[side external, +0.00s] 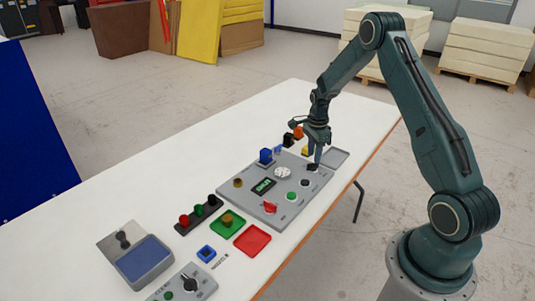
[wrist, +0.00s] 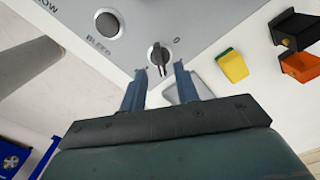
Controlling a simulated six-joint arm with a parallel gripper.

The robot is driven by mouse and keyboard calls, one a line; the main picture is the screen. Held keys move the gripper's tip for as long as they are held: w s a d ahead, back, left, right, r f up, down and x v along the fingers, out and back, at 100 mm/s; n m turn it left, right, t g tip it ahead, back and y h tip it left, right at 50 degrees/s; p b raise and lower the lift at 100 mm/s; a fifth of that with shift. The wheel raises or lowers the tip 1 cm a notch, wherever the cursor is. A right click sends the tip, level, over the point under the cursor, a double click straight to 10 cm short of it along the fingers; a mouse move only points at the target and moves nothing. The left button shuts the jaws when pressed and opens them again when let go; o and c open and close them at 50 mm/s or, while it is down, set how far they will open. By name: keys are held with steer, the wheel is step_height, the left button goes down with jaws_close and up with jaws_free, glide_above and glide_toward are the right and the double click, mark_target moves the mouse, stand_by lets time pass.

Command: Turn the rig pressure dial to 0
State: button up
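The grey rig panel (side external: 255,207) lies on the white table. The pressure dial (side external: 312,168) is a small dark knob near the panel's far right corner. In the wrist view the dial (wrist: 159,57) shows a narrow dark grip, with a "0" mark to its upper right. Its exact pointing direction is hard to tell. My gripper (side external: 316,162) points down at the dial. In the wrist view my gripper (wrist: 161,69) is open, with one finger to each side of the dial's grip and visible gaps between. I cannot tell its exact height over the panel.
A bleed button (wrist: 107,24) sits near the dial. A grey tray (side external: 335,158) lies just beyond the panel. Yellow (wrist: 232,66), black (wrist: 295,30) and orange (wrist: 301,67) pieces stand nearby. A red tray (side external: 252,239) and green tray (side external: 228,224) lie at the panel's near side.

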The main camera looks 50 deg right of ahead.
mark_target(313, 166)
steer(key=shift+f, duration=1.7)
jaws_close()
